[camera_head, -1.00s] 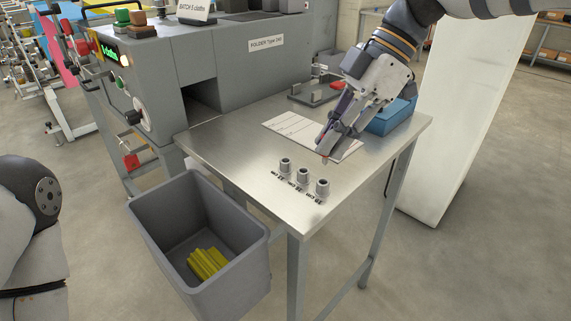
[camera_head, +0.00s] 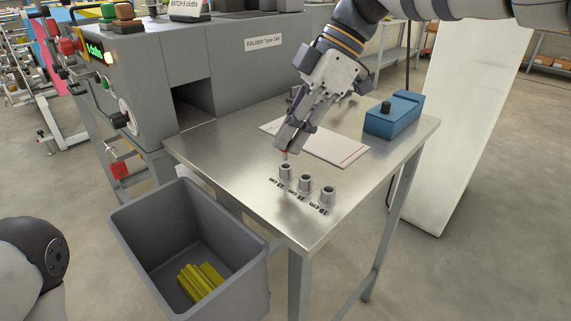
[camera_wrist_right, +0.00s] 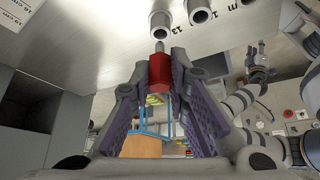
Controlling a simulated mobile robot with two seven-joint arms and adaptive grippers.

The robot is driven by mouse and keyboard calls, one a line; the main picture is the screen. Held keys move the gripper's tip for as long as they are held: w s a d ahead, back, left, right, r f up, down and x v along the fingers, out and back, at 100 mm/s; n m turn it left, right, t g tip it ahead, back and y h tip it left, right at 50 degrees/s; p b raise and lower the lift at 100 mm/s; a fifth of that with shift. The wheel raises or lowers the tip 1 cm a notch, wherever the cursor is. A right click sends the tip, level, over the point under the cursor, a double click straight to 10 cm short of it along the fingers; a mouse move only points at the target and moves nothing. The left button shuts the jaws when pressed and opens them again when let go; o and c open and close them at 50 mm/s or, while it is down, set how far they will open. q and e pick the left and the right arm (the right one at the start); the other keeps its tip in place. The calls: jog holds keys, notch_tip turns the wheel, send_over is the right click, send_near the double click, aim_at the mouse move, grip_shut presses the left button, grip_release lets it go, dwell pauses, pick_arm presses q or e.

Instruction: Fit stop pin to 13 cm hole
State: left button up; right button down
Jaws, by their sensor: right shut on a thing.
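My right gripper (camera_head: 286,148) is shut on the stop pin, pointing down over the table. In the right wrist view the pin (camera_wrist_right: 159,72) shows a red body between the fingers and a thin metal tip. Three grey metal sockets stand in a row on the table: left (camera_head: 286,171), middle (camera_head: 305,183) and right (camera_head: 327,195). The pin's tip is just above or at the left socket; I cannot tell whether it touches. Printed cm labels lie beside the sockets, too small to match surely. A "13" shows in the wrist view.
The steel table (camera_head: 235,160) holds a white sheet (camera_head: 335,148) and a blue box with a black knob (camera_head: 393,115). The grey folder machine (camera_head: 240,70) stands behind left. A grey bin (camera_head: 150,240) with yellow cloths (camera_head: 200,283) is at the front left.

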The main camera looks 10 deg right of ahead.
jog(key=shift+f, duration=1.65)
dwell(0.7)
jog(key=c, duration=1.5)
grip_release()
jog(key=shift+o, duration=0.2)
